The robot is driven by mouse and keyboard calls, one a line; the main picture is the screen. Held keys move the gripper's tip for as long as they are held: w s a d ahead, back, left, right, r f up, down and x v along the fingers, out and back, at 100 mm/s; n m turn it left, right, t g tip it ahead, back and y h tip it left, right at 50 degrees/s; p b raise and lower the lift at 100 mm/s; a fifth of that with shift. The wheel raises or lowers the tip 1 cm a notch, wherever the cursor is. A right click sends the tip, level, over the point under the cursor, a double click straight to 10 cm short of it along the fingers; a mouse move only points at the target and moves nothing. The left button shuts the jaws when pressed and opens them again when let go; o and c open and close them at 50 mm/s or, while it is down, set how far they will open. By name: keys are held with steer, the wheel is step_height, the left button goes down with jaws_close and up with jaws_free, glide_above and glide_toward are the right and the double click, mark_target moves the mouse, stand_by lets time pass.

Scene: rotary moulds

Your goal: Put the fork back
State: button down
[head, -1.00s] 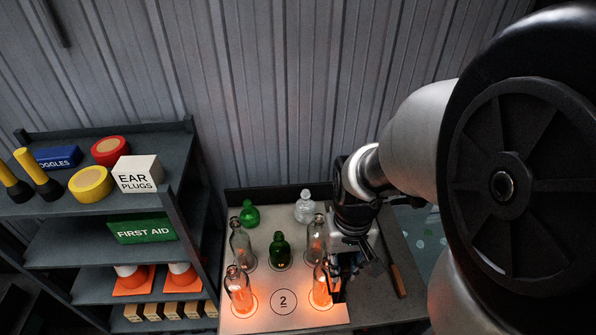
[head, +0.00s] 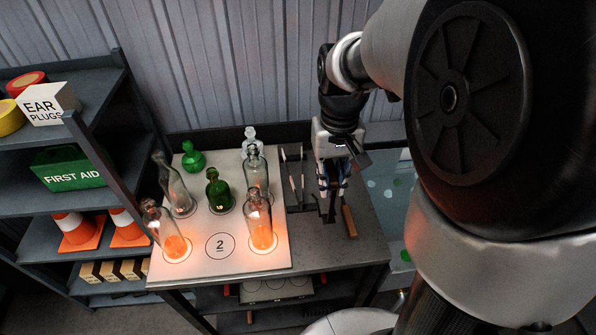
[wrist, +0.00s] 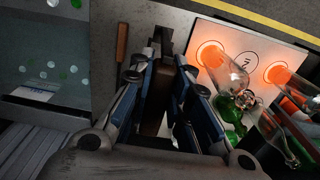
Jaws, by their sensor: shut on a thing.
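My gripper (head: 331,190) is over the grey bench, to the right of the bottles. In the wrist view its blue-sided fingers (wrist: 168,75) are shut on a dark, narrow tool, which I take to be the fork (wrist: 161,40). Its dark end also shows below the fingers in the head view (head: 328,210). The fingers hide much of it, and I cannot tell whether it touches the bench. A dark rack with pale upright rods (head: 293,178) stands just left of my gripper. A wooden handle (head: 349,221) lies on the bench just right of the gripper.
A lit white panel (head: 205,263) marked 2 carries several clear and green bottles, two glowing orange at the base. A shelf unit (head: 110,150) stands at the left. A glass-like panel with dots (head: 385,180) is right of the bench. The bench front is clear.

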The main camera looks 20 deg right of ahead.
step_height(320, 180, down, 19)
steer(key=b, duration=0.5)
steer(key=shift+f, duration=0.15)
steer(key=c, duration=1.5)
jaws_free()
